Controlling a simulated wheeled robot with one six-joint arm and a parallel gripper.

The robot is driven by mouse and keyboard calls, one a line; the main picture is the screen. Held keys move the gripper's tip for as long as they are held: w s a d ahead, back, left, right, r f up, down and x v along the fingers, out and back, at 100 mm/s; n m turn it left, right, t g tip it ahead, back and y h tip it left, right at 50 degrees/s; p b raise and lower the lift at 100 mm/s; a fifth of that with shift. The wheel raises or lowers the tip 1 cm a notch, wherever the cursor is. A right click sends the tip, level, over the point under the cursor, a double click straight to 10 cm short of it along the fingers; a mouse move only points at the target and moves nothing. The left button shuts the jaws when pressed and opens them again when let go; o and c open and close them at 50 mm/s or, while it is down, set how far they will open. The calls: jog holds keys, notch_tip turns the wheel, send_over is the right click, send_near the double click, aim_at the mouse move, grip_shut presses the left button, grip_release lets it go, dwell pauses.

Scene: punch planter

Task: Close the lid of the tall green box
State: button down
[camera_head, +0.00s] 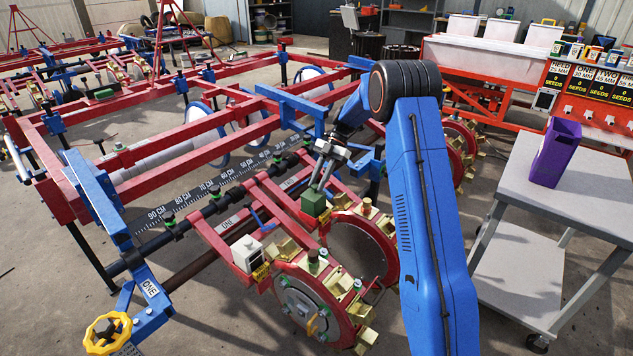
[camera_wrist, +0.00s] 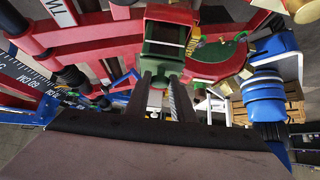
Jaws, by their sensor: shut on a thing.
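The green box (camera_head: 314,203) sits on the red row unit of the planter, just behind the white box. In the wrist view the green box (camera_wrist: 165,38) is at top centre, with red at its top end. My gripper (camera_head: 317,186) reaches down to the top of the green box. In the wrist view both fingers of my gripper (camera_wrist: 164,80) meet the near end of the box and are shut on it. I cannot tell whether they hold the lid or the body. The lid's position is not clear.
A white box (camera_head: 247,254) and gold-toothed punch wheels (camera_head: 313,298) stand close to the green box. Red and blue frame bars surround it. A grey cart (camera_head: 585,200) with a purple container (camera_head: 557,153) is at right. Open floor lies at lower left.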

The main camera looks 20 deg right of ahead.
jog(key=shift+d+f, duration=0.15)
jog(key=shift+f, duration=0.15)
dwell(0.4)
jog(key=c, duration=1.5)
grip_release()
jog(key=shift+w, duration=0.1)
jog(key=shift+d+f+v, duration=0.1)
jog(key=shift+v, duration=2.8)
jog(key=shift+d+f+v, duration=0.1)
jog(key=shift+v, duration=2.75)
jog(key=shift+d+f+v, duration=0.1)
jog(key=shift+v, duration=2.8)
jog(key=shift+w, duration=0.15)
